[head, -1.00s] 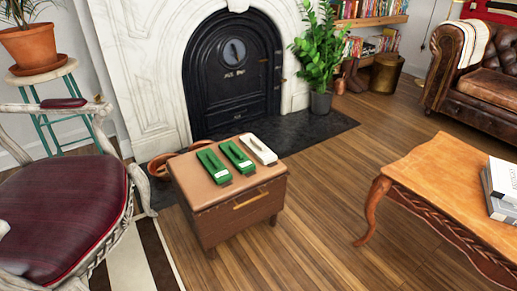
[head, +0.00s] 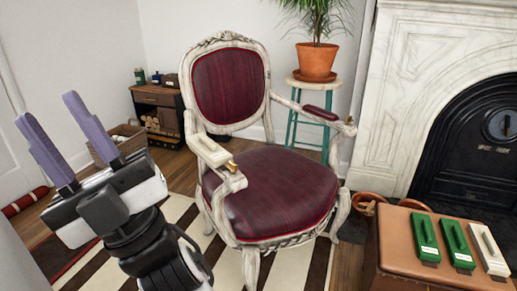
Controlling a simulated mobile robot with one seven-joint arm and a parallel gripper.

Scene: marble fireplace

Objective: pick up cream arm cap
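A cream arm cap (head: 211,150) lies along the left armrest of the carved chair (head: 265,190). A similar cream piece (head: 488,252) lies on the brown leather-topped box at the lower right, beside two green pieces, (head: 425,238) and (head: 457,243). I cannot tell for sure whether this piece is also an arm cap. My gripper (head: 47,110) is at the left, with its two purple fingers pointing up and apart. It is open and empty, to the left of the chair and apart from the cap.
The chair's other armrest has a dark red pad (head: 321,113). A potted plant (head: 316,60) stands on a teal-legged stool behind the chair. A wicker basket (head: 120,143) and a small wooden cabinet (head: 158,108) are at the back left. A striped rug (head: 300,268) lies underneath.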

